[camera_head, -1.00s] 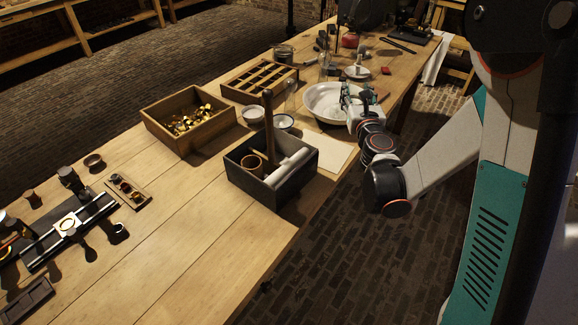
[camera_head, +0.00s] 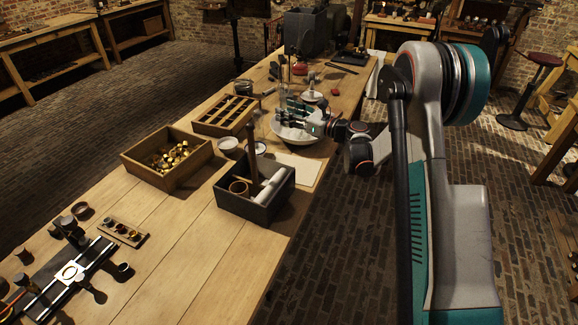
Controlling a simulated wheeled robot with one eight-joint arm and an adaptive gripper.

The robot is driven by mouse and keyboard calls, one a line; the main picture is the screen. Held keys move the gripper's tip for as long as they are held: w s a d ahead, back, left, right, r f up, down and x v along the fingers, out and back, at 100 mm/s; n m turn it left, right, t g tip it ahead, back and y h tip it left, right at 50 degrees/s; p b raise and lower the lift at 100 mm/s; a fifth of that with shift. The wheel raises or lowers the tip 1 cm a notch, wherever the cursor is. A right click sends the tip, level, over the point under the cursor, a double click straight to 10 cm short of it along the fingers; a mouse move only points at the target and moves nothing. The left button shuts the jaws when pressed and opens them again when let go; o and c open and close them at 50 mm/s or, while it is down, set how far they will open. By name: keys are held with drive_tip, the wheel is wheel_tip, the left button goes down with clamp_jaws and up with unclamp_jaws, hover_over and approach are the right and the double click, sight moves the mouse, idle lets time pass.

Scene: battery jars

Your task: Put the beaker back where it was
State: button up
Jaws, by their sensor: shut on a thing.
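My gripper (camera_head: 286,110) reaches in from the right, above the white basin (camera_head: 290,137) on the long wooden table. It is shut on a clear glass thing that I take for the beaker (camera_head: 280,104). The beaker is small and faint here, partly covered by the fingers, so its tilt and contents cannot be told. The fingers hide part of the basin's far side.
Left of the basin are two small white bowls (camera_head: 229,145), a compartment tray (camera_head: 225,115) and a crate of brass pieces (camera_head: 168,158). A dark tool box (camera_head: 254,196) and a pale sheet (camera_head: 293,170) lie nearer.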

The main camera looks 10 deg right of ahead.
wheel_tip(320, 180, down, 20)
drive_tip(key=b, duration=0.7)
drive_tip(key=shift+d+f, duration=0.1)
drive_tip(key=o, duration=1.2)
drive_tip(key=shift+c, duration=0.2)
drive_tip(key=p+v, duration=0.4)
drive_tip(key=v, duration=0.8)
